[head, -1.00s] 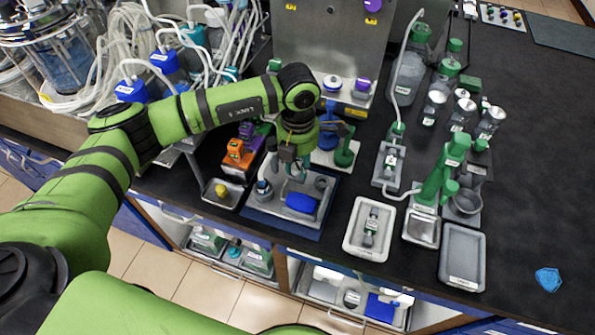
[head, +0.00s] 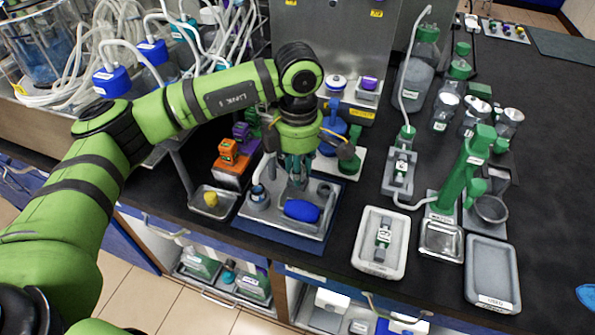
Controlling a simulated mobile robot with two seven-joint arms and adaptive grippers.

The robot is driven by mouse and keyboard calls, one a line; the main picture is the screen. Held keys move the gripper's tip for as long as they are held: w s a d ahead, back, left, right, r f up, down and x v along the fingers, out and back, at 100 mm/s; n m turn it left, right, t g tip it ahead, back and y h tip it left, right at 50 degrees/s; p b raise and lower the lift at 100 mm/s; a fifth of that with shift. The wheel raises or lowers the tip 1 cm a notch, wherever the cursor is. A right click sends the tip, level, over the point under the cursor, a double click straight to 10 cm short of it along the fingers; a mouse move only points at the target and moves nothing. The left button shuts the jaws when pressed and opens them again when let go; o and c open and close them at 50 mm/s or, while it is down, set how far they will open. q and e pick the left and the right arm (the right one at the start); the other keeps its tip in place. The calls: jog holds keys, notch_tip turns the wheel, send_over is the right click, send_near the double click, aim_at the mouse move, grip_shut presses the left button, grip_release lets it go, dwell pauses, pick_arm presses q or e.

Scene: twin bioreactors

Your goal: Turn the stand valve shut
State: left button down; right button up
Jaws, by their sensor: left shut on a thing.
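A small valve block (head: 402,168) with a green-capped fitting sits on a grey base right of centre, with white tubing at both ends. It looks like the stand valve; its handle position is too small to tell. A green stand (head: 466,172) rises to its right, over a small square tray. My left gripper (head: 297,180) points down over the grey tray on a blue mat, well left of the valve. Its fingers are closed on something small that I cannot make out. My right gripper is not in view.
The grey tray (head: 262,212) carries a blue oval item (head: 302,210) and a small bottle. A white tray (head: 370,257) with a small device and an empty grey tray (head: 492,285) lie near the front edge. Glass bottles stand behind. The bench at far right is mostly clear.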

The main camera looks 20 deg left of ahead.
pick_arm(q)
jog(key=shift+d+r, duration=0.1)
jog(key=shift+d, duration=0.05)
dwell(0.3)
jog(key=c, duration=0.9)
grip_release()
jog(key=shift+c, duration=0.2)
notch_tip(320, 180, up, 12)
